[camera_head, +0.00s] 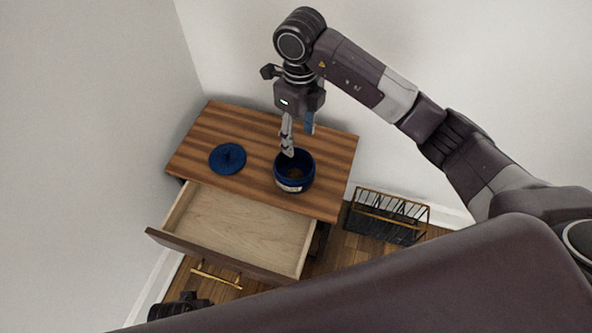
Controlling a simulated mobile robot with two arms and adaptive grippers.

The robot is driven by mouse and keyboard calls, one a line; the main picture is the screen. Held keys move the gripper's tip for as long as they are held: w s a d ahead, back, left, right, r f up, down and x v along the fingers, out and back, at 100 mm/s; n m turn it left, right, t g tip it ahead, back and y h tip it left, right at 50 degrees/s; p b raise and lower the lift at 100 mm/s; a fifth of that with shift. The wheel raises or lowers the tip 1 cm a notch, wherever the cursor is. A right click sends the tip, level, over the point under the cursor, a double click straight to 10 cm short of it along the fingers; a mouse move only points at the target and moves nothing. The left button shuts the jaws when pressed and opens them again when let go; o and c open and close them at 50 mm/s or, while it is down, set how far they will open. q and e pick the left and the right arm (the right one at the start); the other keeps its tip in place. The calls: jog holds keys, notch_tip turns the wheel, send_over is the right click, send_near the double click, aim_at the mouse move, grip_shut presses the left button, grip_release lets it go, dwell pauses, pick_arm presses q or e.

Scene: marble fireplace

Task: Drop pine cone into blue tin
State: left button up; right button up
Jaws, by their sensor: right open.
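The blue tin (288,185) stands open and upright on the wooden cabinet top, with a pale label on its front. A brown thing (296,174), which looks like the pine cone, lies inside the tin; its details are too small to make out. My right gripper (299,139) is open, pointing down over the far rim of the tin, with nothing between its fingers. One finger reaches down close to the rim; I cannot tell whether it touches. A round blue lid (227,158) lies on the cabinet top left of the tin. My left gripper's fingers do not show.
The wooden cabinet (220,122) has its drawer (235,219) pulled out, empty, toward the front. A black and brass rack (387,217) stands on the floor to the right. Pale walls are close behind and to the left. The cabinet top's far left is clear.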

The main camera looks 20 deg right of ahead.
notch_tip(320, 180, up, 9)
dwell(0.3)
dwell(0.4)
